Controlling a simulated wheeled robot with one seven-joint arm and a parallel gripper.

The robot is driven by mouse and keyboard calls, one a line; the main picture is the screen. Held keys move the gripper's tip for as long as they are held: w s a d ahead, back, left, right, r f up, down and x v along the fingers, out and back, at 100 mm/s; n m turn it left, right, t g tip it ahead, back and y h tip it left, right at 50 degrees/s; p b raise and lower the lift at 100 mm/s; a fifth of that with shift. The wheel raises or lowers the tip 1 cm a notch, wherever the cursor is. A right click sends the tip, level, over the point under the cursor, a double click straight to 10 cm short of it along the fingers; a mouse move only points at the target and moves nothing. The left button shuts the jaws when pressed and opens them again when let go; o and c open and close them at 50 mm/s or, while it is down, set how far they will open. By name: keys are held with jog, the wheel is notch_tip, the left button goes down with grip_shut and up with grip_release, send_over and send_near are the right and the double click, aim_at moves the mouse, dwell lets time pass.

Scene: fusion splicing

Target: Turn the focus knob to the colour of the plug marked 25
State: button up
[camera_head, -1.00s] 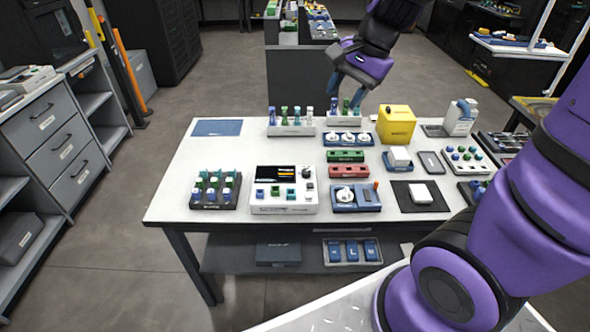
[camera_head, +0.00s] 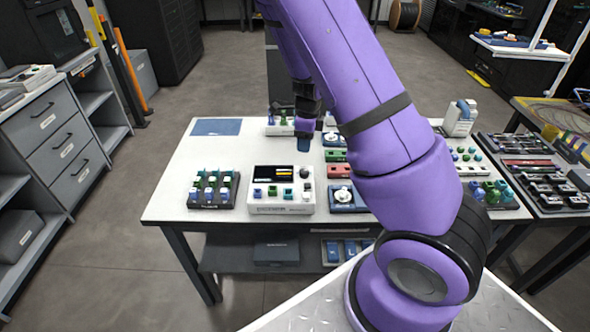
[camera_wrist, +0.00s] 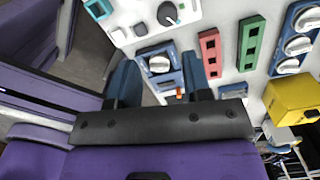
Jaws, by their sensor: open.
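The white scope box (camera_head: 268,208) stands at the front of the table, with a dark screen (camera_head: 273,173) and several small coloured blocks on its face. A dark round knob (camera_head: 305,173) sits at its upper right. In the wrist view a dark knob (camera_wrist: 167,14) with a pale pointer shows near the top edge. A rack of coloured plugs (camera_head: 211,190) stands left of the box; no 25 mark is readable. My gripper (camera_head: 303,143) is above the table, behind and apart from the box. In the wrist view my gripper (camera_wrist: 158,78) is open, its blue fingers apart and empty.
A blue unit with a white dial (camera_wrist: 159,64) shows between my fingers in the wrist view. Red (camera_wrist: 210,52) and green (camera_wrist: 251,42) blocks and a yellow box (camera_wrist: 293,100) stand nearby. My arm hides the table's right middle. The left rear table is mostly clear.

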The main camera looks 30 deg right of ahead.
aim_at(304, 171)
jog(key=shift+m, duration=0.4)
jog(key=f, duration=1.2)
jog(key=shift+w+d+f, duration=0.15)
jog(key=shift+w+d, duration=0.1)
jog(key=shift+w, duration=0.1)
jog(key=c, duration=0.6)
jog(key=shift+c, duration=0.3)
